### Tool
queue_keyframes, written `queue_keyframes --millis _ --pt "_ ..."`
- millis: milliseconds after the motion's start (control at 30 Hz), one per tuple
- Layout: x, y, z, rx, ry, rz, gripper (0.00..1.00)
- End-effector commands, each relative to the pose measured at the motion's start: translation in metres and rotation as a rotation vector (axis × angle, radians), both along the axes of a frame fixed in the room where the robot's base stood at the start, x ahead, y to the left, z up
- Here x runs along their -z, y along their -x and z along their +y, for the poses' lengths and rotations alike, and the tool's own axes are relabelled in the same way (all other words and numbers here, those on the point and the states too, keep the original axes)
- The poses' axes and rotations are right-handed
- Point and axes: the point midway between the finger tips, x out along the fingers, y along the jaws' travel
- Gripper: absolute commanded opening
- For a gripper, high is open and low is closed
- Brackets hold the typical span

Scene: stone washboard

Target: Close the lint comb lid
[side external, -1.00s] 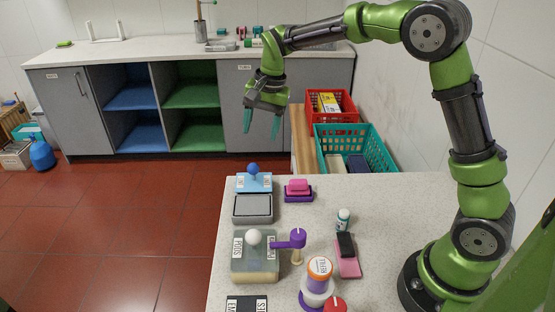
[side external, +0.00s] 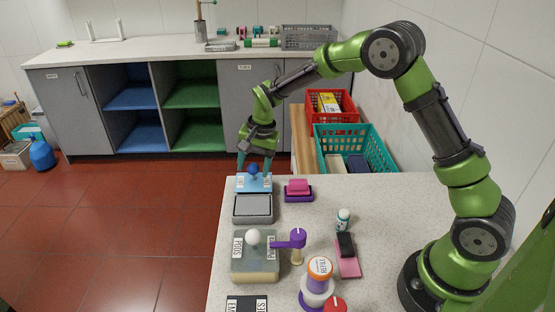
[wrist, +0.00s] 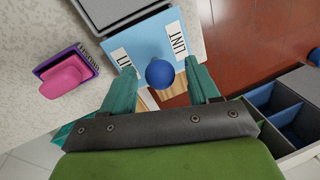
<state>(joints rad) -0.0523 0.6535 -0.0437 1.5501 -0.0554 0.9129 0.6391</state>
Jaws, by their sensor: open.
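The light blue lid (side external: 255,184) stands swung back at the far edge of a grey box (side external: 253,209), showing the box's grey top uncovered. The lid (wrist: 176,32) carries white LINT labels and a round blue knob (side external: 253,169). My gripper (side external: 254,162) is open, pointing down at the lid from behind. In the wrist view its teal fingers lie on either side of the blue knob (wrist: 159,73), with a visible gap to each finger. I cannot tell how far the fingertips are from the knob in depth.
A pink block in a purple holder (side external: 298,190) stands right of the lid. A box with a white knob (side external: 254,256) and a purple lever (side external: 291,239) are nearer the front. Teal (side external: 350,150) and red crates stand behind the counter.

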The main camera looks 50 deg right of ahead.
Motion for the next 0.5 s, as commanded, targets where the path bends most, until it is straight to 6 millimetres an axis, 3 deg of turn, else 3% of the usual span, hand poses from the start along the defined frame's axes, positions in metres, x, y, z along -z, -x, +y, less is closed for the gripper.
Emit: queue_keyframes --millis 67,400,500 --pt "-0.0003 0.0 -0.0001 0.0 0.0 0.0 0.51" --pt "-0.0006 0.0 -0.0001 0.0 0.0 0.0 0.0" --pt "-0.0007 0.0 -0.0001 0.0 0.0 0.0 0.0"
